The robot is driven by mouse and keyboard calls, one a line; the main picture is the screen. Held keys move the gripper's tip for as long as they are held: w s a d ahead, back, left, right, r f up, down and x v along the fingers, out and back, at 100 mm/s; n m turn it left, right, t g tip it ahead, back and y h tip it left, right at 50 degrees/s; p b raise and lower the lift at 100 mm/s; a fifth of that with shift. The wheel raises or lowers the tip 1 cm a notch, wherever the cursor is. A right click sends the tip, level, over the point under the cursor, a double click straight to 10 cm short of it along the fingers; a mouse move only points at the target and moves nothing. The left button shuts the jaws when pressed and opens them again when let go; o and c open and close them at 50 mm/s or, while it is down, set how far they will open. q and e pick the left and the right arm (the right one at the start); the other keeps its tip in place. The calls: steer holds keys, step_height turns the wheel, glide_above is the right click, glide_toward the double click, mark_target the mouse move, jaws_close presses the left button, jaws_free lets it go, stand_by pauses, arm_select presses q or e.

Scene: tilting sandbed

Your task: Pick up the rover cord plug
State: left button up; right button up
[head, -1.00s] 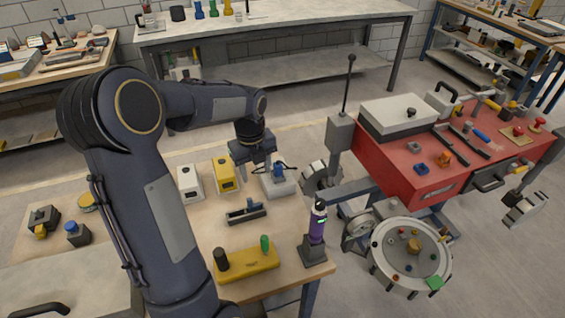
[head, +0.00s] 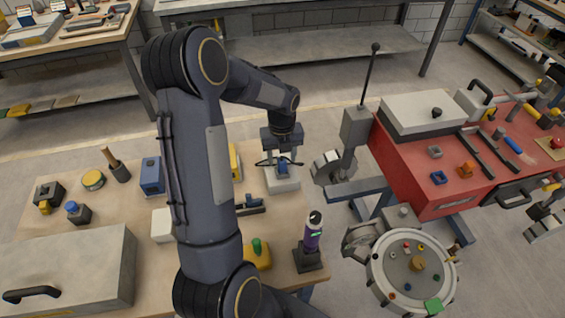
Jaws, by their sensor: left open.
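The gripper partly hides the plug and cord. My right gripper is not in view.
A purple bottle-like tool (head: 312,236) stands in a dark holder at the bench's right corner. A blue box (head: 152,176) and a yellow device (head: 234,162) stand left of the plug.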

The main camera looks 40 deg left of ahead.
arm_select(q)
steer(key=shift+f, duration=0.9)
steer(key=shift+c, duration=0.3)
jaws_close()
steer(key=shift+r, duration=0.15)
